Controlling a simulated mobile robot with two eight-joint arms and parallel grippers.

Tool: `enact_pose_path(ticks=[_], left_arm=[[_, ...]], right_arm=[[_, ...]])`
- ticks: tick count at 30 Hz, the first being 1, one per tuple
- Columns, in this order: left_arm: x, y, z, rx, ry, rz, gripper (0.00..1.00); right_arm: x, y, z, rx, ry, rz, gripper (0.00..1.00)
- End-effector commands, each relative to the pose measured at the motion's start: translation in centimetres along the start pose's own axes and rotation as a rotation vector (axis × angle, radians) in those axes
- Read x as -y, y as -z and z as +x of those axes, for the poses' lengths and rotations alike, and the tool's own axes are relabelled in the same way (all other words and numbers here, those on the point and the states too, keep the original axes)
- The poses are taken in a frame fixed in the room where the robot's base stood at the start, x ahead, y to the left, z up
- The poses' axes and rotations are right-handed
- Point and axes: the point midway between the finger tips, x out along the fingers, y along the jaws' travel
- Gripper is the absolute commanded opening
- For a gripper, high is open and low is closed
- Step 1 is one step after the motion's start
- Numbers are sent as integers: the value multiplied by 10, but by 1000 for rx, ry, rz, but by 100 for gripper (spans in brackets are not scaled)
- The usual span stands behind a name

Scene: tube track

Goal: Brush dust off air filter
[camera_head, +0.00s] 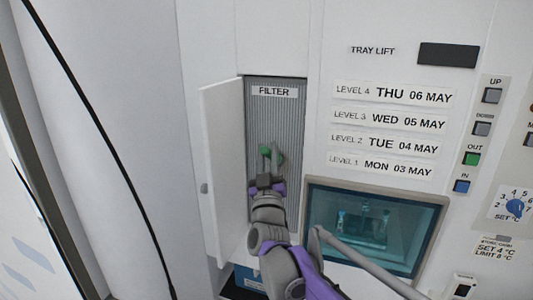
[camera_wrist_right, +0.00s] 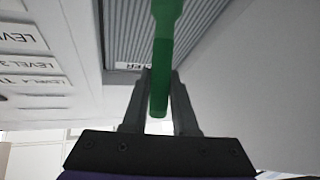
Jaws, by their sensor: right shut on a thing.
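The air filter (camera_head: 272,112) is a grey ridged panel in an open recess, with a FILTER label near its top. My right gripper (camera_head: 267,172) is in front of the filter's middle and shut on a green brush (camera_head: 277,155). In the right wrist view the brush's green handle (camera_wrist_right: 163,45) stands between the fingers (camera_wrist_right: 158,100), with the ridged filter (camera_wrist_right: 194,42) behind it. I cannot tell whether the brush touches the filter. The brush's bristles and any dust cannot be made out. My left gripper is out of view.
A white door (camera_head: 222,160) stands open at the recess's left side. To the right are level labels (camera_head: 392,121), coloured buttons (camera_head: 472,158) and a window (camera_head: 375,228) in the white machine. A black cable (camera_head: 101,137) hangs at the left.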

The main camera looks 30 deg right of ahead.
Motion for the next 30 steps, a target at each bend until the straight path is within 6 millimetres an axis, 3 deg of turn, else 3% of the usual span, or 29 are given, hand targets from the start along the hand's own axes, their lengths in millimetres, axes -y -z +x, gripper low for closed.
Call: enact_pose_path(ticks=[30], left_arm=[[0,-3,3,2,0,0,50]], right_arm=[[-29,-16,-16,0,-1,-1,0]])
